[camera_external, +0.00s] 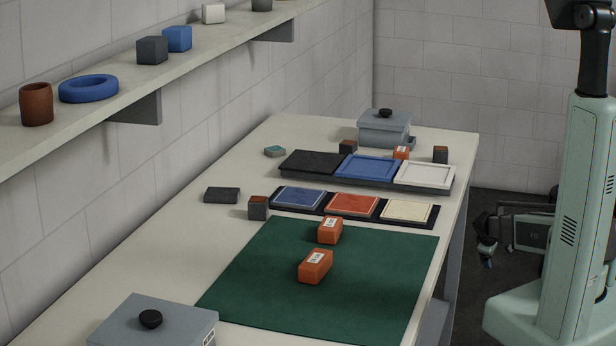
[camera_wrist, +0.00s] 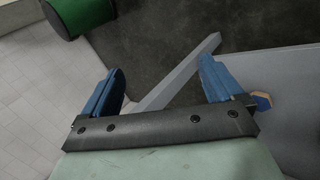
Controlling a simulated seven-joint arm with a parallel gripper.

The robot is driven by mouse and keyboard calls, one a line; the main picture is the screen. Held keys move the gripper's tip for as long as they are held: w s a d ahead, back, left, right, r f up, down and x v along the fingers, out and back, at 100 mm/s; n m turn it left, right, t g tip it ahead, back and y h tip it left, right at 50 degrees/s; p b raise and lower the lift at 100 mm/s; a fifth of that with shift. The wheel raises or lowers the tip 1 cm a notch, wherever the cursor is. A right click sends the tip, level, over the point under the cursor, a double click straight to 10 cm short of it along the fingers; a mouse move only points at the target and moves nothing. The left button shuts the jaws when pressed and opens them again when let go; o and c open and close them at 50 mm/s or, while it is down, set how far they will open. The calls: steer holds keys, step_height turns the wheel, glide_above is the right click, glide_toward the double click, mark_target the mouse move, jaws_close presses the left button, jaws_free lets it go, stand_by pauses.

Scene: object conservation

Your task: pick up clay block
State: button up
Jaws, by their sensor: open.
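Two orange-red blocks with white labels, likely the clay, rest on the green mat (camera_external: 270,290): a nearer block (camera_external: 316,268) and a farther block (camera_external: 329,231). A smaller-looking orange labelled block (camera_external: 401,152) is behind the white tray. The frames do not show which block is meant. My gripper (camera_external: 487,262) hangs low at the right in the external view, off the table and far from the blocks. In the wrist view, my gripper (camera_wrist: 162,66) has its two blue fingers wide apart with nothing between them. No orange block shows clearly there.
Coloured trays (camera_external: 396,187) and a row of pads (camera_external: 326,217) lie beyond the mat. A grey lidded box (camera_external: 150,328) stands at the front left, another (camera_external: 384,128) at the back. A shelf (camera_external: 190,52) with several objects runs along the left wall.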

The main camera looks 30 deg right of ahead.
steer(key=w+d+r+n+t+h, duration=0.2)
steer(key=w+d+r, duration=0.55)
steer(key=r, duration=0.45)
steer(key=w+d+r+n+t+h, duration=0.1)
steer(key=w+d+r+t+h, duration=0.1)
steer(key=w+d+r, duration=0.8)
steer(key=w+a+r+n+t, duration=0.1)
steer(key=w+a+r, duration=0.25)
steer(key=r, duration=0.55)
steer(key=w+a+r+n+t, duration=0.15)
steer(key=a+r, duration=0.25)
steer(key=r, duration=0.5)
steer(key=w+a+r+t+y, duration=0.15)
steer(key=w+a+r, duration=0.25)
steer(key=a+r, duration=0.55)
steer(key=w+a+r+y, duration=0.25)
steer(key=a+r, duration=0.45)
steer(key=a, duration=0.5)
steer(key=g+y, duration=0.9)
steer(key=y, duration=0.1)
glide_toward(402, 149)
steer(key=shift+m+y, duration=0.25)
steer(key=shift+y, duration=0.05)
steer(key=x, duration=1)
steer(key=shift+d+f, duration=0.1)
